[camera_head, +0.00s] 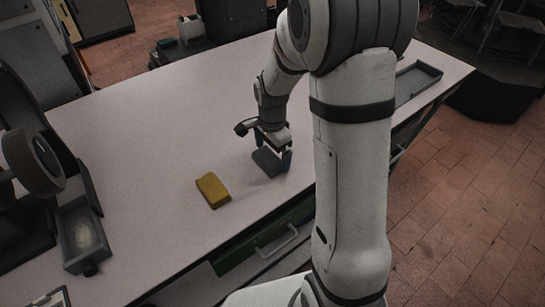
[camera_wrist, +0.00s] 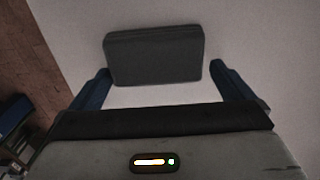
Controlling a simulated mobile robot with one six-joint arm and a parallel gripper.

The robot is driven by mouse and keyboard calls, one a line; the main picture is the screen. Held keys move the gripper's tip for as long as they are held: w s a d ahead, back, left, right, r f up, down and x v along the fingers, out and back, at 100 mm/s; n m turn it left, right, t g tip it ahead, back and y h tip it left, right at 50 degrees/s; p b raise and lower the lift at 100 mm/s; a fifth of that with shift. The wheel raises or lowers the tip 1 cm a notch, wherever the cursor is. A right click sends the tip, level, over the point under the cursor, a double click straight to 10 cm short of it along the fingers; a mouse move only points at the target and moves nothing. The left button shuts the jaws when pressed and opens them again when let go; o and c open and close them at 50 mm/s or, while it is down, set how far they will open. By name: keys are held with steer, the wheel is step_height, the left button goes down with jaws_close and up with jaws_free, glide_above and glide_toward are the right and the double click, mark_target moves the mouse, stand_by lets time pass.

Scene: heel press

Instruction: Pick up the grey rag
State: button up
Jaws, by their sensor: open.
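The grey rag (camera_wrist: 154,57) is a dark grey folded block on the pale table, in the upper middle of the wrist view. In the head view the rag (camera_head: 267,161) lies near the table's front edge, partly hidden by my gripper. My gripper (camera_head: 272,160) is open above it, its fingers pointing down. In the wrist view my gripper (camera_wrist: 158,80) has its two blue fingers apart, one toward each side of the rag. I cannot tell the exact height of the fingertips above the table.
A yellow sponge-like block (camera_head: 213,190) lies left of the rag on the table (camera_head: 140,130). A grey tray (camera_head: 82,236) stands at the left, beside a dark machine (camera_head: 32,160). Another shallow tray (camera_head: 418,80) is at the right end. The table's middle is clear.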

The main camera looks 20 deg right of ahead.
steer(key=shift+c, duration=0.4)
steer(key=c, duration=0.6)
steer(key=shift+r, duration=0.1)
